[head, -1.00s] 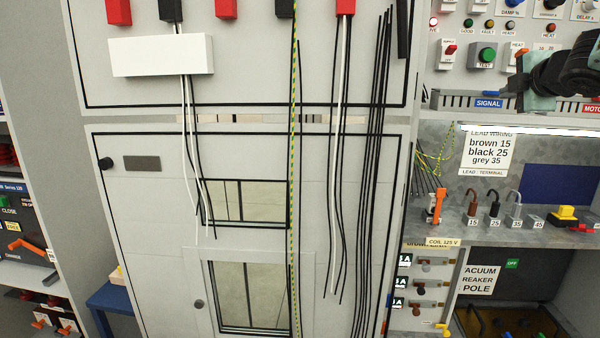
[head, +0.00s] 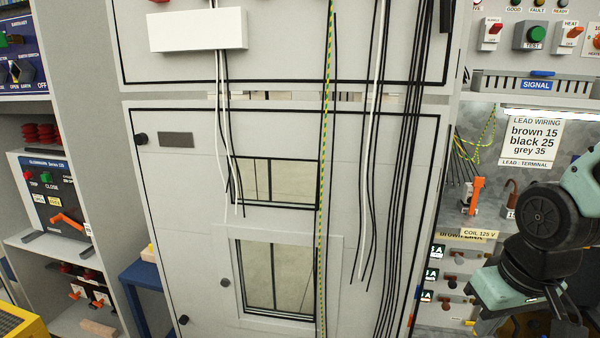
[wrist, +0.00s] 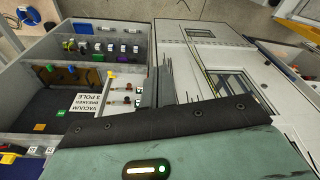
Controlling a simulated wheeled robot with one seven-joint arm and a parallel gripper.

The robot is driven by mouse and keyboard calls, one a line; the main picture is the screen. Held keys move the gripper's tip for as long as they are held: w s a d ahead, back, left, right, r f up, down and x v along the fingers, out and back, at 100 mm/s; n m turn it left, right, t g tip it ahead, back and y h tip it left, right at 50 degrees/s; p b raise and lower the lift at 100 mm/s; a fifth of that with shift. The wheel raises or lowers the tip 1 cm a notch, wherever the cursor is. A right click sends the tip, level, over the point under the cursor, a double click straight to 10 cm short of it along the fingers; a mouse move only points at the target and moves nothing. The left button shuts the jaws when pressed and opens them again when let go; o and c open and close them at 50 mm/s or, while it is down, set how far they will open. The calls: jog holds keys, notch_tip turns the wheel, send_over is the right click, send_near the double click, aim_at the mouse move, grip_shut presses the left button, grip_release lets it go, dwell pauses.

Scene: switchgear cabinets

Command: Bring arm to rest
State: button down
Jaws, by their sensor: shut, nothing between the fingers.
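My arm (head: 535,230) shows at the right edge of the head view, with black joints and pale teal links, in front of the right-hand cabinet's shelves. Its gripper end is not clear there. In the wrist view my gripper (wrist: 157,87) shows as two dark grey fingers close together beyond the teal housing. They are shut and empty. In that picture they lie over the gap between the shelved cabinet and the pale cabinet front. I cannot tell how far they are from either.
The tall grey cabinet (head: 185,235) stands in the middle, with black, white and green-yellow cables hanging down its front. A white box (head: 198,30) sticks out near its top. A blue stool (head: 143,275) and a yellow object (head: 22,322) are at lower left.

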jog(key=s+a+f+n+g+b, duration=0.2)
jog(key=s+a+f+n+b, duration=0.4)
jog(key=s+a+f+b, duration=0.6)
jog(key=shift+a+f+b, duration=0.8)
jog(key=shift+a+b, duration=0.1)
jog(key=shift+w, duration=0.1)
dwell(0.4)
